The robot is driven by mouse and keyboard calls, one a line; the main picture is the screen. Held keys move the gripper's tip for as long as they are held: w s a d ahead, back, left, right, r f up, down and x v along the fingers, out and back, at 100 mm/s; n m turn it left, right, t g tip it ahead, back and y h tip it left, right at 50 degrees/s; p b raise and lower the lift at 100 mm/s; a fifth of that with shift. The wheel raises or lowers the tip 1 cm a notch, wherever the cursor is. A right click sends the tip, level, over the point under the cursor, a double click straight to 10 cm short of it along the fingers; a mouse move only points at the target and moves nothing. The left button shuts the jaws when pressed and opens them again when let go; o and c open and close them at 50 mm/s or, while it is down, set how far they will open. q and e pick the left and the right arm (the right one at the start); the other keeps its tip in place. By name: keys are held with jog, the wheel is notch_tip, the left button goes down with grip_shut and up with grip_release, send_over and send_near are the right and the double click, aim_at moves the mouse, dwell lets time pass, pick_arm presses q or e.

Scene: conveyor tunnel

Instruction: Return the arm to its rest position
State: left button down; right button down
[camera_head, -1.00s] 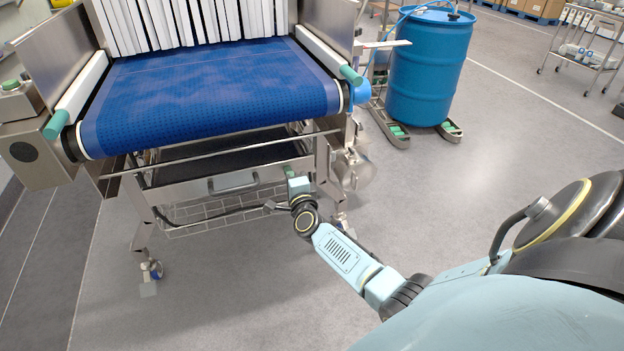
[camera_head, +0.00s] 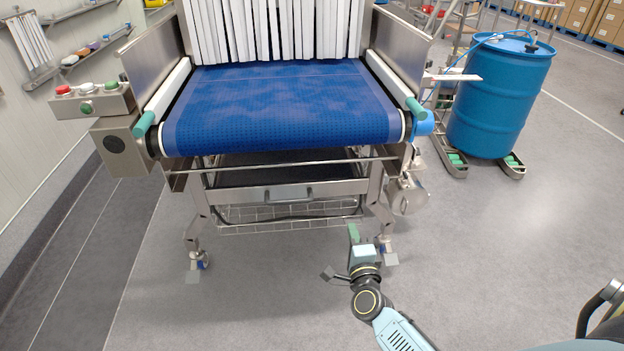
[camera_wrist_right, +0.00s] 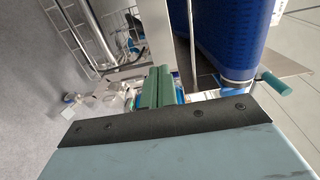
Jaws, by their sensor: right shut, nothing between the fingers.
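My right arm comes in from the lower right in the head view. Its right gripper (camera_head: 353,233) is low in front of the conveyor's frame, with green fingers pointing up and away. The fingers are together and hold nothing. In the right wrist view the shut green fingers (camera_wrist_right: 157,88) point toward the conveyor's underside. The blue conveyor belt (camera_head: 280,105) is empty and lies above and beyond the gripper. It also shows in the right wrist view (camera_wrist_right: 232,35). My left gripper is not in view.
White strip curtains (camera_head: 275,30) hang over the belt's far end. A control box with buttons (camera_head: 92,102) is at the left. A blue drum (camera_head: 498,95) stands on a low wheeled base at the right. A wire basket (camera_head: 290,216) hangs below the belt. Floor (camera_head: 265,300) in front is clear.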

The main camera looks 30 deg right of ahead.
jog(key=shift+a, duration=0.1)
jog(key=s+a+f+n+g+y, duration=0.35)
jog(key=s+f+n, duration=0.35)
jog(key=f, duration=0.5)
jog(key=s+a+f+n+g+y, duration=0.35)
jog(key=s+f+n, duration=0.35)
jog(key=f, duration=0.5)
jog(key=s+f+n+g, duration=0.3)
jog(key=s+f, duration=0.1)
jog(key=s, duration=0.5)
jog(key=s+f+n+g, duration=0.2)
jog(key=s+f+n, duration=0.2)
jog(key=s, duration=0.6)
jog(key=s+d+f+n+g, duration=0.1)
jog(key=s+f+n+g, duration=0.2)
jog(key=s, duration=0.6)
notch_tip(320, 180, down, 2)
jog(key=shift+s+f+n+g+h, duration=0.3)
jog(key=shift+s+n+h, duration=0.1)
jog(key=shift+n, duration=0.2)
jog(key=shift+d, duration=0.1)
